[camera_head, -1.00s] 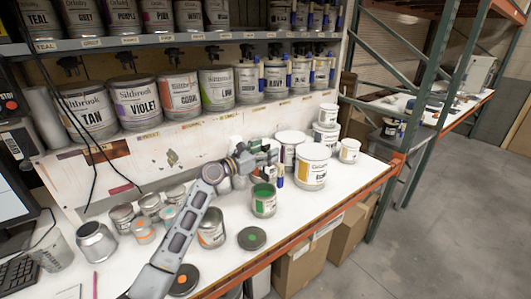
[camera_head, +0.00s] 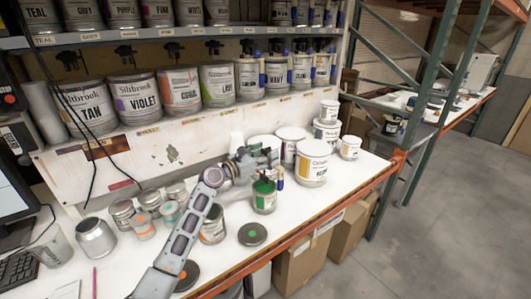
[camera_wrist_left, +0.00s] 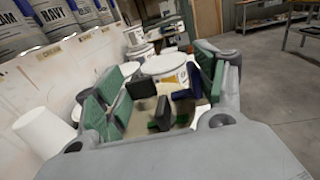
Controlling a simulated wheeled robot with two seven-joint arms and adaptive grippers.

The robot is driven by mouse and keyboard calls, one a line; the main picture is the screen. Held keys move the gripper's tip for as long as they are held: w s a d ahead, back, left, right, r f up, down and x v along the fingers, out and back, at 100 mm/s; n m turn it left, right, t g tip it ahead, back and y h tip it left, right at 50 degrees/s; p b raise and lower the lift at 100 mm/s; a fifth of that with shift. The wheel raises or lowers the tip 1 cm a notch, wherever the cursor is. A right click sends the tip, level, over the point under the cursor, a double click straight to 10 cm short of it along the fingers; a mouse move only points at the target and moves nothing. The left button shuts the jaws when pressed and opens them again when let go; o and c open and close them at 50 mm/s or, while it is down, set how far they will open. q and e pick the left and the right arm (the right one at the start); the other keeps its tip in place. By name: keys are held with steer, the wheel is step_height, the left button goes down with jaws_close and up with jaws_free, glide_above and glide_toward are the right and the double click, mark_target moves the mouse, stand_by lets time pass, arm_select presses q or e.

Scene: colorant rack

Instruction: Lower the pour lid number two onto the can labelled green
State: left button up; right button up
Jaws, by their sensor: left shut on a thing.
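The green can (camera_head: 264,201) stands on the white bench with its top open and green inside. My left gripper (camera_head: 264,161) is just above it in the head view. In the left wrist view my left gripper (camera_wrist_left: 158,100) has its green-padded fingers on both sides of a small black part (camera_wrist_left: 162,112), which I take to be pour lid number two. The gripper is shut on it. The lid's number and most of its body are hidden. I cannot tell whether the lid touches the can's rim. My right gripper is not in view.
A large white can (camera_head: 312,165) and several others stand behind and right of the green can. A dark lid with a green dot (camera_head: 252,234) lies in front. Small tins (camera_head: 145,224) stand left. A shelf of labelled cans (camera_head: 137,98) runs above. The bench's orange edge (camera_head: 340,214) is close.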

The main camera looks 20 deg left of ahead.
arm_select(q)
steer(key=b, duration=0.2)
glide_above(267, 179)
steer(key=shift+s+a+f, duration=0.1)
steer(key=shift+s+f, duration=0.1)
steer(key=shift+f, duration=1)
steer(key=shift+s+a+f, duration=0.1)
steer(key=shift+s+f, duration=0.1)
steer(key=shift+f, duration=1)
steer(key=shift+f+b, duration=1.1)
steer(key=shift+f, duration=0.6)
steer(key=shift+f+b, duration=0.75)
steer(key=shift+f, duration=0.8)
steer(key=shift+p, duration=0.35)
steer(key=shift+f, duration=0.35)
steer(key=shift+s+f, duration=0.1)
steer(key=shift+f, duration=0.25)
steer(key=o, duration=1.1)
